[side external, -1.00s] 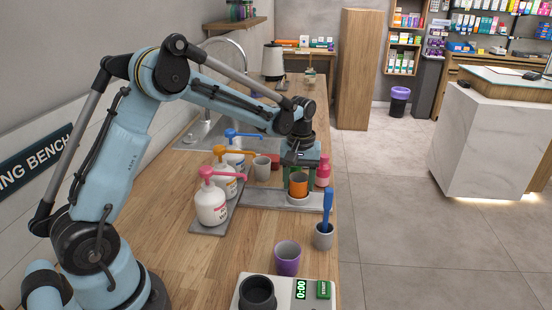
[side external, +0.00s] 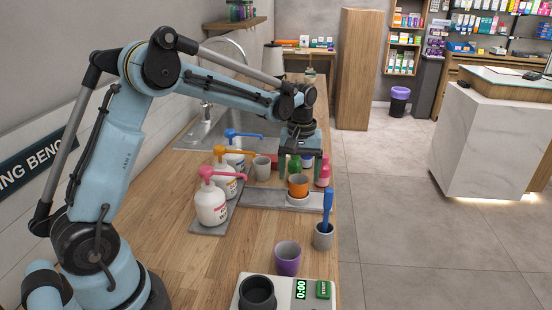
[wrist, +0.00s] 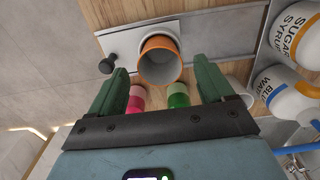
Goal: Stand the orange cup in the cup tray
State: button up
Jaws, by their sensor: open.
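The orange cup (side external: 298,186) stands upright at the right part of the low grey tray (side external: 262,197) near the counter's front edge, with a pale piece around its foot. In the wrist view the cup (wrist: 173,45) shows its orange rim and pale inside, which looks empty, over a white and grey plate (wrist: 125,42). My gripper (side external: 301,168) is open and empty just above and behind the cup. In the wrist view its two green fingers (wrist: 160,82) spread to either side, apart from the cup. Whether the cup's foot is fully seated is hidden.
Pump bottles with pink (side external: 211,205), orange and blue tops stand left of the tray. A grey cup (side external: 262,168) stands behind it, with pink and green bottles near my gripper. In front are a grey cup with a blue tool (side external: 324,236), a purple cup (side external: 288,258) and a scale (side external: 312,292).

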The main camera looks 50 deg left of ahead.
notch_tip(320, 180, up, 8)
jog(key=s+d+r+m+t, duration=0.3)
jog(key=s+d+r+m, duration=0.1)
jog(key=s, duration=0.5)
jog(key=s+d+f+m+t, duration=0.3)
jog(key=s+f+m+t, duration=0.1)
jog(key=s, duration=0.4)
jog(key=shift+s+f+m, duration=0.3)
jog(key=shift+f+m, duration=0.2)
jog(key=shift+f, duration=0.15)
